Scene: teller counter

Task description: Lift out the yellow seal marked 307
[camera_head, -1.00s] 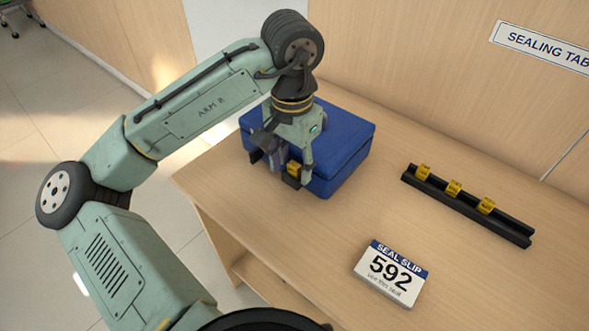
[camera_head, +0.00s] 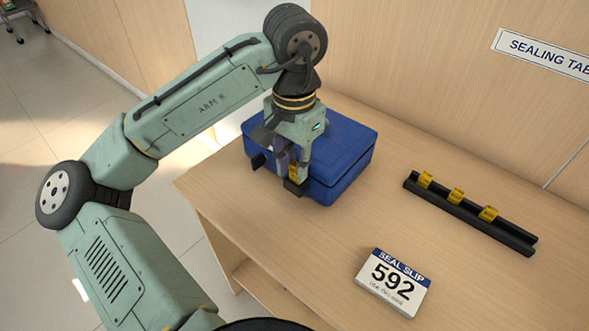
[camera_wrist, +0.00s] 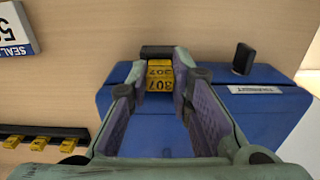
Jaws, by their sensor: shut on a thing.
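The yellow seal marked 307 (camera_wrist: 159,76) sits at the front of the blue case (camera_head: 340,158), beside a black block (camera_wrist: 157,51) on the case front. In the head view the seal (camera_head: 295,172) is partly hidden by a finger. My gripper (camera_wrist: 162,88) is shut on the seal, one finger on each side, pointing down at the case front. The case also shows in the wrist view (camera_wrist: 115,98) with its lid closed. The seal's lower end is hidden, so I cannot tell whether it is clear of the black block.
A black rack (camera_head: 515,240) holds three other yellow seals (camera_head: 456,196) at the right. A seal slip reading 592 (camera_head: 394,283) lies at the front. A second black block (camera_head: 258,160) is on the case's left. The tabletop between case, rack and slip is clear.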

